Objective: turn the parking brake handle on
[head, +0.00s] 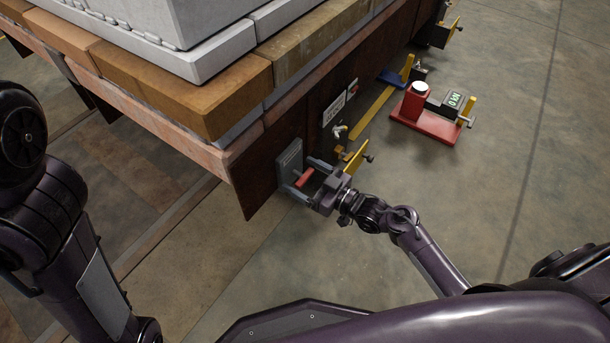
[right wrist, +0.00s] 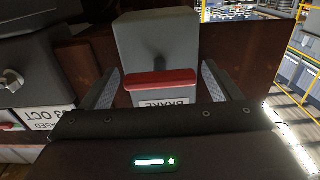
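The parking brake is a grey box (right wrist: 158,42) with a red handle bar (right wrist: 160,79) and an upside-down "BRAKE" label (right wrist: 163,99) in the right wrist view. In the head view its grey plate (head: 289,160) is on the dark side of the platform and the red handle (head: 304,178) stands out from it. My right gripper (head: 302,177) is open, with one finger on each side of the red handle. In the right wrist view the fingers (right wrist: 163,87) are wide apart; whether either touches the handle's ends I cannot tell. My left gripper is out of view.
A tap-like metal fitting (head: 340,131) and a yellow bracket (head: 356,156) are close beside the brake. A red stand with a display (head: 425,122) is on the floor to the right. Wooden beams (head: 190,95) overhang at the upper left.

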